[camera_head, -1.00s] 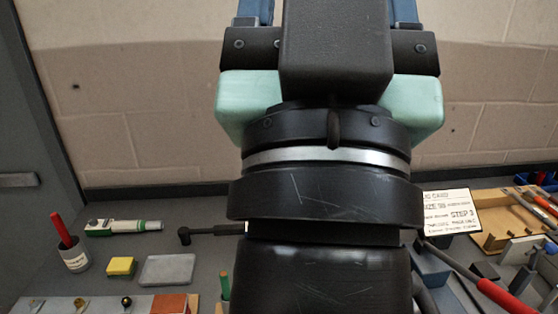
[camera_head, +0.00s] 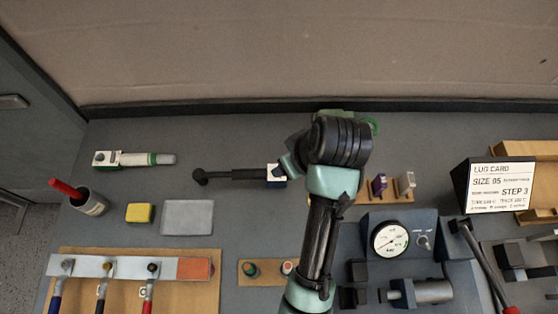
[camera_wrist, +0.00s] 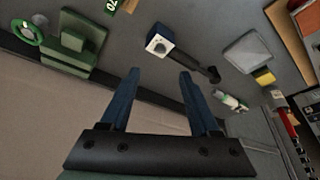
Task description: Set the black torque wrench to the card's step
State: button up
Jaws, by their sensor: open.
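The black torque wrench (camera_head: 235,175) lies on the grey bench, its head to the left. A white dial block with a blue part sits at its right end. In the wrist view the white dial face with a round knob (camera_wrist: 158,44) lies beyond my fingertips, and the black shaft (camera_wrist: 195,66) runs off to the right. My gripper (camera_wrist: 159,72) is open and empty, its two blue fingers apart, short of the dial. In the head view my arm's end partly covers the area right of the dial. The lug card (camera_head: 502,186) at the right reads SIZE 95 and STEP 3.
A green and white tool (camera_head: 135,159), a cup with a red handle (camera_head: 90,203), a yellow block (camera_head: 139,213) and a grey tray (camera_head: 187,218) lie left. A rack with several handled tools (camera_head: 115,267) is in front. A gauge box (camera_head: 392,238) stands right.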

jog(key=p+x, duration=0.1)
jog(key=x, duration=1)
jog(key=shift+a+f, duration=0.1)
jog(key=shift+f, duration=0.1)
jog(key=shift+c, duration=0.3)
grip_shut()
